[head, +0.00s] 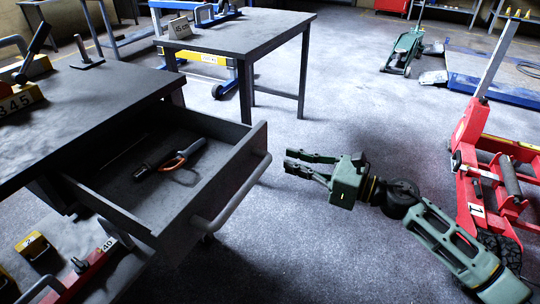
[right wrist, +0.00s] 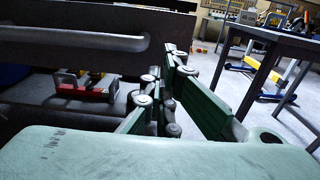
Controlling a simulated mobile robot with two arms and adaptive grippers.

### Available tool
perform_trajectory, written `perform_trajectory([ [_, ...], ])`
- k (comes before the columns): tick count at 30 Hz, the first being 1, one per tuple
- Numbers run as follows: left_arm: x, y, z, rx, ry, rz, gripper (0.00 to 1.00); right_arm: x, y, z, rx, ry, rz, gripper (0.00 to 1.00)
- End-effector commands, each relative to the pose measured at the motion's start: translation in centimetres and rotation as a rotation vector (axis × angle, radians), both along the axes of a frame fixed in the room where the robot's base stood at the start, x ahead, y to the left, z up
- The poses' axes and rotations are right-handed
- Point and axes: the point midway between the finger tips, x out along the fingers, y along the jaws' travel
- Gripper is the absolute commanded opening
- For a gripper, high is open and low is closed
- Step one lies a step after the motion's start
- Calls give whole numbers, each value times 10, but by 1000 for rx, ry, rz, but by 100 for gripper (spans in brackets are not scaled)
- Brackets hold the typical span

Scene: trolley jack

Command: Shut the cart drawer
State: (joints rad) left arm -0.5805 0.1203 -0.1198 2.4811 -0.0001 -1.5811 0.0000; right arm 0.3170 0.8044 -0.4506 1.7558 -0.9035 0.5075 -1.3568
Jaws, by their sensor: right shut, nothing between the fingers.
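The cart drawer (head: 232,172) is pulled well out of the dark cart (head: 95,105) at left in the head view. Its grey bar handle (head: 236,196) runs along the front panel. An orange-and-black tool (head: 182,156) lies inside the drawer. My green right gripper (head: 288,161) is shut and empty, just right of the drawer front and apart from it, with its fingers pointing left. In the right wrist view, the handle (right wrist: 75,42) and the dark drawer front are at upper left, beside the gripper fingers (right wrist: 170,55). My left gripper is not in view.
A dark table (head: 240,32) stands behind the drawer. A red trolley jack (head: 480,125) is at right near my right arm, and a green jack (head: 404,50) is farther back. Low items, including a yellow block (head: 32,246), sit below the drawer. The floor between is clear.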

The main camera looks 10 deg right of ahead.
Motion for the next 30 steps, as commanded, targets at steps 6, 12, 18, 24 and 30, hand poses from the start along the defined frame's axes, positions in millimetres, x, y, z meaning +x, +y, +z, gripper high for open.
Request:
perform_trajectory([
  [6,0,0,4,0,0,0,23,25,35,2,3,-1,0,0],
  [12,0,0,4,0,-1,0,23,37,51,0,2,1,-1,0],
  [18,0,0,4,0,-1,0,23,40,54,0,1,2,-2,0],
  [24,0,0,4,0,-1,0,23,40,54,0,1,2,-2,0],
  [30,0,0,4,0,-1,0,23,43,58,0,3,0,-1,0],
])
